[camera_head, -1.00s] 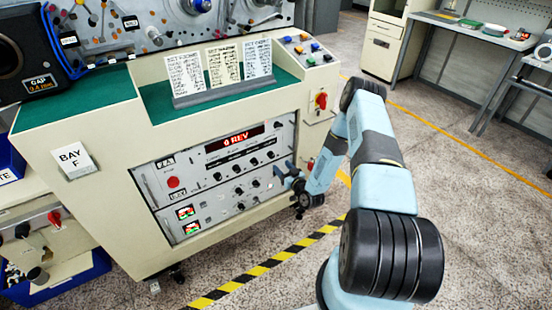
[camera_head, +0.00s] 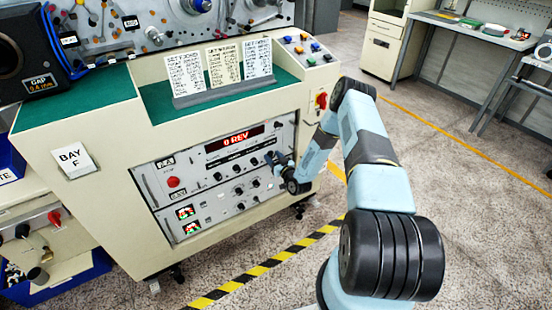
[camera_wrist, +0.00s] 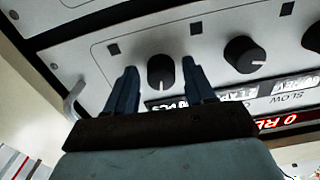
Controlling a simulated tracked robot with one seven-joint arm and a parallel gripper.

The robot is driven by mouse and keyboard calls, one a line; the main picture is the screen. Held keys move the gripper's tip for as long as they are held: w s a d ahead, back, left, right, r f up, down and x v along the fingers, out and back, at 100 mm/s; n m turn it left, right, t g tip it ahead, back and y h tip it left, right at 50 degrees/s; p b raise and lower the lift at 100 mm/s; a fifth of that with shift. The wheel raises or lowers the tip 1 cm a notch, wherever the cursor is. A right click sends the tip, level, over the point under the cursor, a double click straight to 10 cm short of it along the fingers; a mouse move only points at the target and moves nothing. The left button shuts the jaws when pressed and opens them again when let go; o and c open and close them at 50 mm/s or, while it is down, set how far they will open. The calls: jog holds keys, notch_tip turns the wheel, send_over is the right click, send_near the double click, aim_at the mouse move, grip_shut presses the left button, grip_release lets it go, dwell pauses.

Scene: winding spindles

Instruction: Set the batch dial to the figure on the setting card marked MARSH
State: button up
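Three setting cards, a left one (camera_head: 185,76), a middle one (camera_head: 223,64) and a right one (camera_head: 257,60), stand in a grey holder on the console. Their headings and figures are too small to read surely, so I cannot tell which is MARSH. The red display (camera_head: 236,138) reads 0 REV above a row of black knobs. My gripper (camera_head: 279,166) is at the right end of that row. In the wrist view my gripper (camera_wrist: 159,66) is open, its fingers either side of a black knob (camera_wrist: 160,76). Contact is not clear. I cannot tell which knob is the batch dial.
Another black knob (camera_wrist: 243,55) is close beside the fingers in the wrist view. A metal handle (camera_wrist: 74,98) protrudes at the panel's end.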

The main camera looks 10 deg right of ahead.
jog(key=c, duration=0.9)
jog(key=shift+d, duration=0.15)
